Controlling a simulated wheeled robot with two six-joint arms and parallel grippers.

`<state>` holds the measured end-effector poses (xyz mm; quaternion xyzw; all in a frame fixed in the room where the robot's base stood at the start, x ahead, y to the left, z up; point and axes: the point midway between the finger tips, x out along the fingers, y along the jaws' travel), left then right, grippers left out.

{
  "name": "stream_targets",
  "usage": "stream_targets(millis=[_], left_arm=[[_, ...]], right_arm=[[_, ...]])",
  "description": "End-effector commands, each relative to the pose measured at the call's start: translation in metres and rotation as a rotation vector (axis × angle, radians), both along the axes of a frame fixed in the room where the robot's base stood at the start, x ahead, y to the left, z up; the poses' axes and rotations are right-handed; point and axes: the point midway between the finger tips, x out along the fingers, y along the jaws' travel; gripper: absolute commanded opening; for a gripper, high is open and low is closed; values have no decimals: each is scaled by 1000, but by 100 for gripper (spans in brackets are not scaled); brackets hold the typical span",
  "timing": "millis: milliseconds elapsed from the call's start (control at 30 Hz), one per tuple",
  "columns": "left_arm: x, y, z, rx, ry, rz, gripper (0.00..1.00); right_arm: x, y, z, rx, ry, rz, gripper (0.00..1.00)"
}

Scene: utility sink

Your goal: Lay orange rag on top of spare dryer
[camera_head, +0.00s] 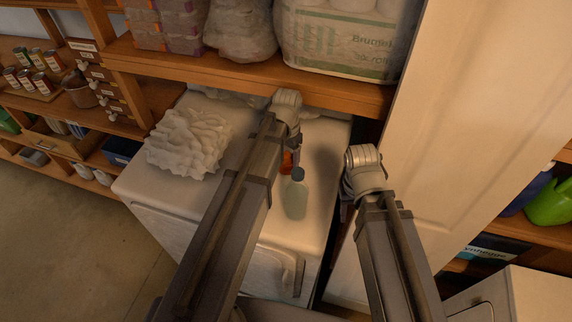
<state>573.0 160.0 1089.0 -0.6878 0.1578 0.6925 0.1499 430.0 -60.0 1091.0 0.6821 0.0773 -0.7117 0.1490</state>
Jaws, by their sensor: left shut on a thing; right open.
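A pale bottle (295,199) with a dark cap stands on the appliance top, close to the left gripper. A crumpled white cloth (188,142) lies at the top's left. A wooden shelf (240,75) with packs overhangs the back. Another white machine (530,292) is lower right.

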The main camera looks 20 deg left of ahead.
Motion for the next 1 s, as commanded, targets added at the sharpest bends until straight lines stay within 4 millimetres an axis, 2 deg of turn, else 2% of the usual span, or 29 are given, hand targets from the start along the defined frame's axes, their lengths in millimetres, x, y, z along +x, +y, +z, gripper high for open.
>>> stream_targets(millis=[33,200,300,667,700,967,1000], left_arm=[[0,6,0,0,0,3,17],[0,5,-27,0,0,0,17],[0,5,-37,0,0,0,17],[0,5,-37,0,0,1,17],[0,5,-37,0,0,1,70],[0,5,-36,0,0,1,99],[0,5,-36,0,0,1,100]], right_arm=[[0,0,0,0,0,0,50],[0,0,-27,-1,0,4,50],[0,0,-37,-1,0,7,50],[0,0,-37,-2,0,8,50],[0,0,-37,-2,0,8,50],[0,0,-36,-2,0,8,50],[0,0,-36,-2,0,8,50]])
